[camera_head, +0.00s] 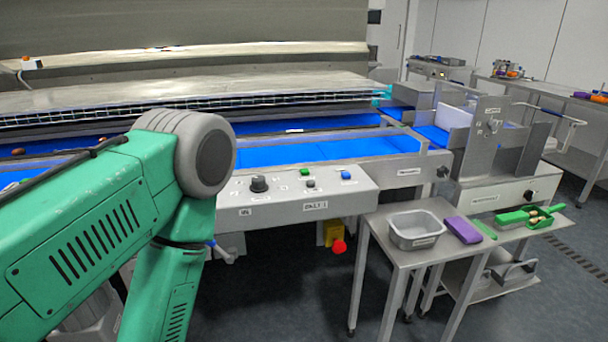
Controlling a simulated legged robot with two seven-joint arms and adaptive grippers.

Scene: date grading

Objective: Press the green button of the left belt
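A white control panel (302,196) sits on the front of the blue belt (317,151). A green button (304,172) stands on its top face, behind a small grey button (311,184). A black knob (259,184) is to its left and a blue button (346,175) to its right. I cannot tell from the small labels which belt the panel serves. My green left arm fills the left side, its elbow beside the panel's left end and hiding part of the belt. Neither of my grippers is in view.
A red mushroom button (339,246) on a yellow box hangs under the panel. The space directly above the panel is clear.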

